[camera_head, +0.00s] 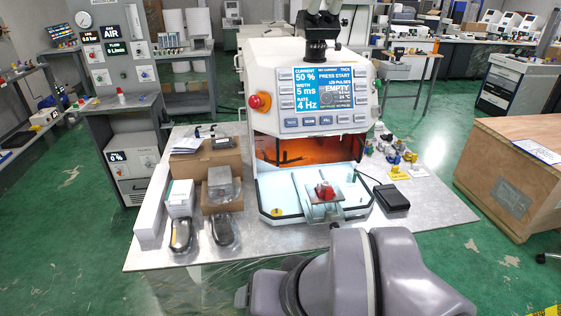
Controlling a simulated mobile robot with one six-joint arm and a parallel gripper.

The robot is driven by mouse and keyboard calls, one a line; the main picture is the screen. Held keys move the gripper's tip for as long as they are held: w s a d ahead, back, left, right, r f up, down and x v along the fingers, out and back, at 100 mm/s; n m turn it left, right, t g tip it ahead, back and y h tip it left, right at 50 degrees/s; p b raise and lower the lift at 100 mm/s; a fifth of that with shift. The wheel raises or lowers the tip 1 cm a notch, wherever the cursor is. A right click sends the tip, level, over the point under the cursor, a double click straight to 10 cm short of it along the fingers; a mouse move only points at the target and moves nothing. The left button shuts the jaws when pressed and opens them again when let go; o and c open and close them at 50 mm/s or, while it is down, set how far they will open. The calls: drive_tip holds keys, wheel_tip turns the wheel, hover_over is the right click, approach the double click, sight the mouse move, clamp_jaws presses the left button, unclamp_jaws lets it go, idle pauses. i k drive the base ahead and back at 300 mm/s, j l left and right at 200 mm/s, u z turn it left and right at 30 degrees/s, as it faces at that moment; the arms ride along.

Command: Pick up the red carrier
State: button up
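A small red piece, which looks like the red carrier (325,191), sits on a small grey metal plate at the front of the white machine (265,205), below its orange window. Its exact shape is too small to tell. The machine's screen (330,90) reads "PRESS START" and "EMPTY". My grey arm links fill the bottom middle of the head view, in front of the table.
The grey table (440,212) holds boxes and two dark handheld devices at left. A black pedal-like box (391,198) and several small coloured parts on yellow labels are at right. A wooden crate (500,180) stands right, with green floor between.

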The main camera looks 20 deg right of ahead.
sight(325, 191)
drive_tip(key=i+l+u, duration=0.3)
drive_tip(key=l, duration=0.3)
drive_tip(key=i+l+u, duration=0.3)
drive_tip(key=l, duration=0.4)
drive_tip(key=i, duration=0.1)
